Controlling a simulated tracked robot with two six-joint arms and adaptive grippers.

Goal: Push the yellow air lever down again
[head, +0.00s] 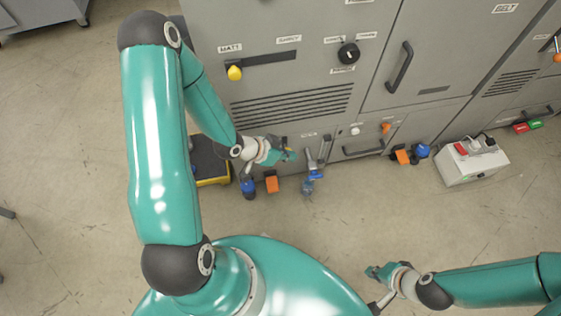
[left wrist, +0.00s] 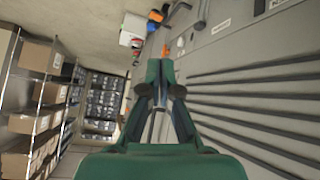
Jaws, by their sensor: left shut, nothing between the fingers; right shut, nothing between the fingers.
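My left gripper (head: 289,155) is shut and empty, low in front of the grey machine. In the left wrist view its fingers (left wrist: 160,72) are together. A small yellow patch (head: 284,140) shows at the gripper's upper edge, perhaps the air lever; the gripper covers most of that spot, so I cannot tell its position or whether I touch it. Just right of it stands a grey and blue air fitting (head: 314,174). A round yellow knob (head: 235,73) sits at the left end of the slot labelled MATT. My right gripper (head: 373,272) is shut and empty, over open floor.
Blue and orange parts (head: 272,184) stand at the machine's foot, left of the fitting. A black and yellow step (head: 214,163) is behind my left arm. A pale box (head: 470,161) stands at the right. In the left wrist view, shelves with cartons (left wrist: 36,55) stand left.

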